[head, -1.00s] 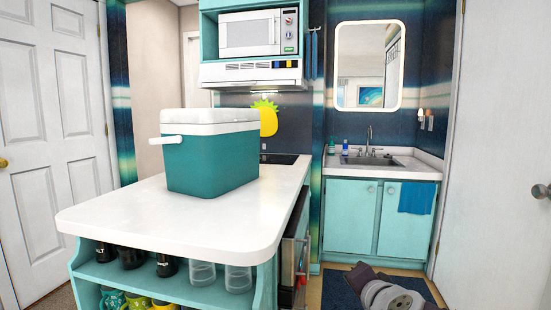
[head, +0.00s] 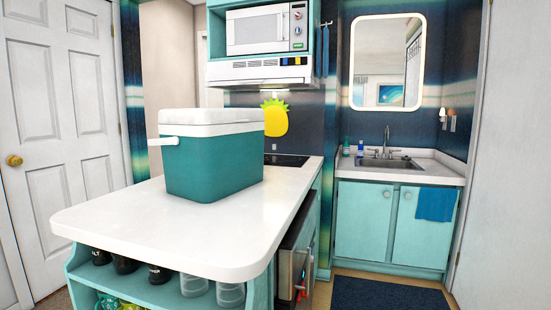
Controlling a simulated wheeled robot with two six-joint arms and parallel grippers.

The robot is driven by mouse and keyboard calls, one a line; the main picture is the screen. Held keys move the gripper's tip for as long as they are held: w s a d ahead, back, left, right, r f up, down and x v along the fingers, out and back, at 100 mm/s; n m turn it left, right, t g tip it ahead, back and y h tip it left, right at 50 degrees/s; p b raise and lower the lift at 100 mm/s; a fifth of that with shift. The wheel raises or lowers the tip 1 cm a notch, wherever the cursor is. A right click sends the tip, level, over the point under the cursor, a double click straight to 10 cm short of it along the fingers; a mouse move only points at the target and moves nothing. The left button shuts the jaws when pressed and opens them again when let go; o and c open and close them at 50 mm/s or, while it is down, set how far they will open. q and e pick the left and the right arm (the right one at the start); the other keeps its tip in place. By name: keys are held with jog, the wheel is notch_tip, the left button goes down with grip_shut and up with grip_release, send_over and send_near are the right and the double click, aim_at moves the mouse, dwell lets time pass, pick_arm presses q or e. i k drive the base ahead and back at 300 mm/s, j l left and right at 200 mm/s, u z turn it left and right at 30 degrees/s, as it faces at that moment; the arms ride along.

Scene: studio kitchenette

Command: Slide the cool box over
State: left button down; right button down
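The cool box (head: 215,165) is teal with a white lid and a white handle (head: 177,141) at its left side. Neither of my grippers is in the head view, and nothing touches the box.
Shelves under the counter hold dark canisters and clear cups (head: 230,294). A dark hob (head: 286,160) is behind the box to the right. A sink (head: 383,163) is at the back right. A dark mat (head: 388,294) lies on the floor. A white door (head: 62,130) is at the left.

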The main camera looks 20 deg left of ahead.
aim_at(217, 155)
jog(key=i+l, duration=0.15)
jog(key=i, duration=0.4)
jog(key=i+l+u, duration=0.1)
jog(key=i, duration=0.45)
jog(key=i+l, duration=0.3)
jog(key=i, duration=0.2)
jog(key=i+l+u, duration=0.15)
jog(key=i+u, duration=0.3)
jog(key=i+l+u, duration=0.4)
jog(key=i, duration=0.25)
jog(key=i+l+u, duration=0.45)
jog(key=i, duration=0.05)
